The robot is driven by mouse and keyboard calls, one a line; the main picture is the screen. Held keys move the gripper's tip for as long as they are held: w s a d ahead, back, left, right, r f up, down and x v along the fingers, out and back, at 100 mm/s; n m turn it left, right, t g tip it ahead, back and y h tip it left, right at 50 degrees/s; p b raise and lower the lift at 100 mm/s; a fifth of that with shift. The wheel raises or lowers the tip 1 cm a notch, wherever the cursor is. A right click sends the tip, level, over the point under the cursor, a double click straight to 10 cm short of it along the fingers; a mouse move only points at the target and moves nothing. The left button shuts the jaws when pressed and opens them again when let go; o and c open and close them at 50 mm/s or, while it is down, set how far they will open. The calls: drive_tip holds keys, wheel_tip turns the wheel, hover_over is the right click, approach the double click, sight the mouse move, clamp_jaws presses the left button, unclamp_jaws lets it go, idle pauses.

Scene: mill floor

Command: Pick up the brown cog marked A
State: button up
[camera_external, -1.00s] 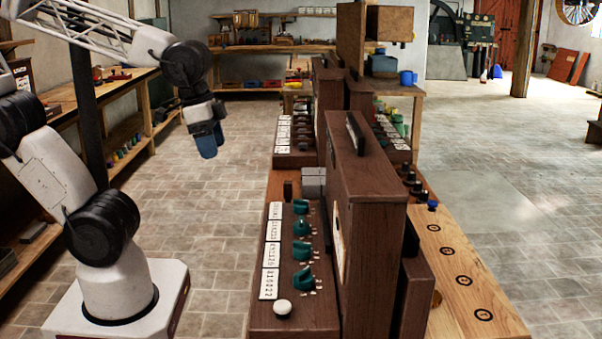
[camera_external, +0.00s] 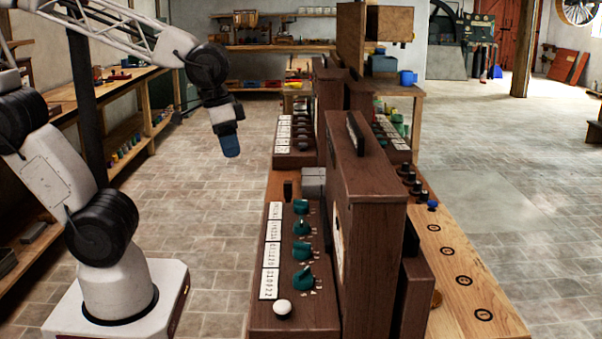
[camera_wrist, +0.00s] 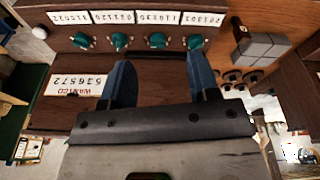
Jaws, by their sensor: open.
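I cannot make out a brown cog marked A in any view. A small brown-gold round edge (camera_external: 436,298) shows beside the tall wooden cabinet (camera_external: 366,200) in the external view; the cabinet hides most of it, and I cannot tell what it is. My gripper (camera_external: 231,146) hangs in the air left of the console, with blue fingers pointing down. In the wrist view my gripper (camera_wrist: 158,62) is open, its two blue fingers apart with nothing between them. Beyond the fingertips lies the console panel with teal knobs (camera_wrist: 158,40).
The console carries number strips, teal knobs (camera_external: 302,253), a white ball (camera_external: 282,307) and grey blocks (camera_external: 313,178). A light wooden bench (camera_external: 455,320) with ringed marks and several dark knobs lies right of the cabinet. A wanted-number plate (camera_wrist: 77,84) shows in the wrist view. Open floor lies left of the console.

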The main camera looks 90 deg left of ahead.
drive_tip(key=w+a+f+n+g, duration=0.1)
drive_tip(key=w+a+f+n, duration=0.5)
drive_tip(key=w+a+n, duration=0.4)
drive_tip(key=n+g, duration=0.1)
drive_tip(key=n, duration=0.4)
hover_over(288, 182)
wheel_tip(288, 182, down, 8)
drive_tip(key=shift+s+r, duration=0.1)
drive_tip(key=shift+r, duration=0.1)
drive_tip(key=shift+f, duration=1.3)
drive_tip(key=shift+f, duration=0.1)
drive_tip(key=shift+f, duration=2.5)
